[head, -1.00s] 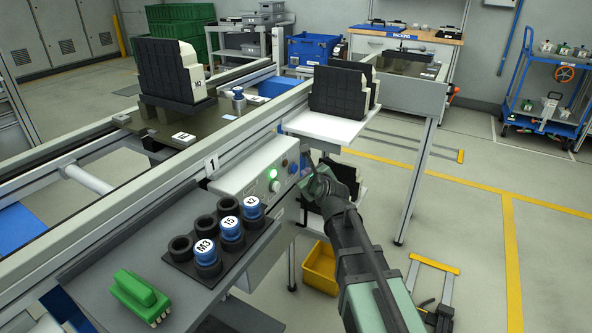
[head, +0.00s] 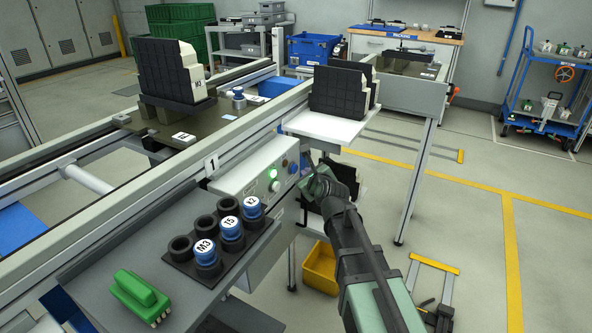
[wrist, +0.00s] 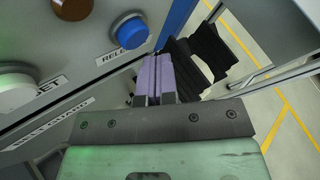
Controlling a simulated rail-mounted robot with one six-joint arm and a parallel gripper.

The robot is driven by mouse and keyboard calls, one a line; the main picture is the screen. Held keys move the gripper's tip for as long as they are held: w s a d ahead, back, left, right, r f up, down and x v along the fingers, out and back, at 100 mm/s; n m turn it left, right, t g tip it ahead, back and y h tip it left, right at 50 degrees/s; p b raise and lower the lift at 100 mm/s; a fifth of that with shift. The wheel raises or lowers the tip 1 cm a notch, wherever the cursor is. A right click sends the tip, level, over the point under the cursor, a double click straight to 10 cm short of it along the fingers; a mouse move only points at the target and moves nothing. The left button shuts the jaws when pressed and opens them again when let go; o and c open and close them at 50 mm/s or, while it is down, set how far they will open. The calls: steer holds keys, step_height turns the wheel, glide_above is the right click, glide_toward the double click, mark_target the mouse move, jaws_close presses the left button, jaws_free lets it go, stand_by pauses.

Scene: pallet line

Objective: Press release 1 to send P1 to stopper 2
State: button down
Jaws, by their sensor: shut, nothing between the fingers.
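The blue release button (wrist: 130,32) is on the control panel in the wrist view, beside a partly cut-off "RELE..." label. It also shows small in the head view (head: 293,167). My gripper (wrist: 157,62) is shut and empty; its purple fingers show just below and right of the blue button, apart from it in the picture. In the head view my wrist (head: 320,182) is at the right end of the panel, and the fingers are not clear there. A pallet (head: 157,131) carrying a black rack with a pale part stands on the line near the "1" sign (head: 212,163).
The panel (head: 247,180) has a lit green lamp (head: 273,174) and a white button (wrist: 15,85). A brown button (wrist: 72,8) sits beside the blue one. A shelf with black racks (head: 325,126) stands behind my wrist.

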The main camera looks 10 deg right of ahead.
stand_by(0.4)
steer(key=shift+w+a, duration=0.25)
steer(key=shift+a, duration=0.1)
steer(key=shift+w+a, duration=0.3)
steer(key=shift+a, duration=0.05)
stand_by(0.6)
steer(key=shift+s+d, duration=0.1)
stand_by(0.4)
steer(key=shift+s+d, duration=0.45)
steer(key=shift+d, duration=0.1)
